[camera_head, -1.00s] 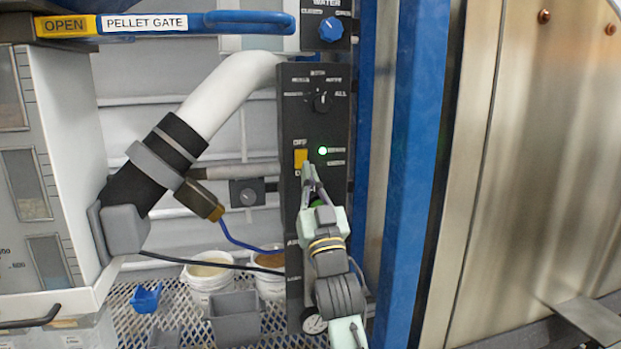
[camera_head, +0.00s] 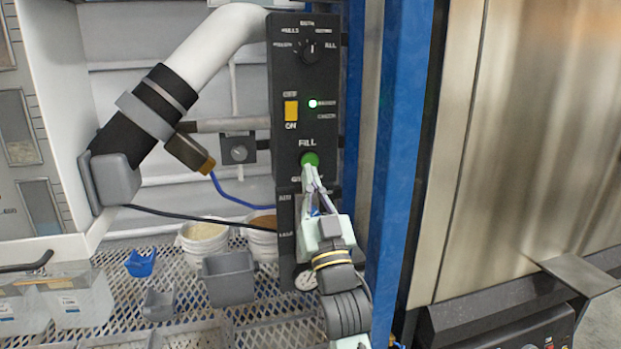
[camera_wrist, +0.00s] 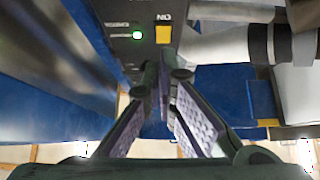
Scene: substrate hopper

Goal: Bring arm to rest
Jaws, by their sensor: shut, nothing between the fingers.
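My gripper (camera_head: 312,174) is in front of the black control panel (camera_head: 290,70), fingers together and empty. Its tips show just below the green FILL button (camera_head: 310,158); I cannot tell whether they touch the panel. In the wrist view my gripper's fingertips (camera_wrist: 163,78) meet just below the yellow OFF/ON switch (camera_wrist: 163,34) in the picture, and the green button is not visible there. A small lamp (camera_head: 312,103) beside the yellow switch is lit, and it shows green in the wrist view (camera_wrist: 137,35).
A blue post (camera_head: 397,130) and a steel wall (camera_head: 520,110) stand right of the panel. A white pipe (camera_head: 215,50) with a black collar runs at left. A mesh shelf (camera_head: 185,275) below holds white tubs (camera_head: 203,240), a grey bin (camera_head: 229,278) and a blue scoop (camera_head: 140,263).

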